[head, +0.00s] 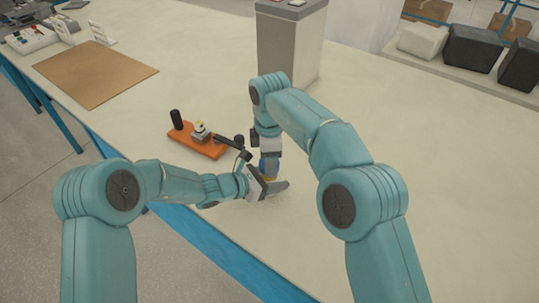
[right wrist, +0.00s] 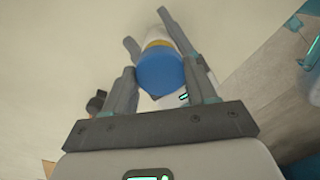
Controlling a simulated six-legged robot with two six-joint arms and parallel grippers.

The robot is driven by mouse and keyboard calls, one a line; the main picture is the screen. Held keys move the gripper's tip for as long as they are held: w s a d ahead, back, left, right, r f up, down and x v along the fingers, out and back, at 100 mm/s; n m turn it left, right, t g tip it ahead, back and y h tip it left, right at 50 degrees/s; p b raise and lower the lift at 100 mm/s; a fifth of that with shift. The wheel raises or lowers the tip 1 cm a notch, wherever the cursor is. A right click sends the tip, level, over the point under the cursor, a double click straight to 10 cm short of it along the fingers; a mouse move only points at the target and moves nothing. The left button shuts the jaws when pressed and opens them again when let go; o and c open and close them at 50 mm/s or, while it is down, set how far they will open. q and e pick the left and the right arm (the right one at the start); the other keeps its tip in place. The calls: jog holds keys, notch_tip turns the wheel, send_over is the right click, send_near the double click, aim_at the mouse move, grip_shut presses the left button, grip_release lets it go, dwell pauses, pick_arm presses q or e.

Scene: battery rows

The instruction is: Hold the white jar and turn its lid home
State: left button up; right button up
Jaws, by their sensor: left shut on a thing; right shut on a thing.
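The blue lid (right wrist: 160,70) shows in the right wrist view between the fingers of my right gripper (right wrist: 163,78), which is shut on it. Beyond the lid are a yellow band and a little of the white jar (right wrist: 157,35). In the head view my right gripper (head: 269,163) points down at the jar from above. My left gripper (head: 268,187) comes in low from the left and is shut on the jar, close to the table. The grippers hide most of the jar, and I cannot tell how far the lid is turned.
An orange stand (head: 207,149) with a black post and a small white and yellow part is left of my grippers. A grey box-like tower (head: 291,50) stands behind. A brown mat (head: 95,74) lies at the far left. The pale table (head: 420,165) is clear to the right.

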dwell(0.5)
jog(key=shift+f, duration=0.9)
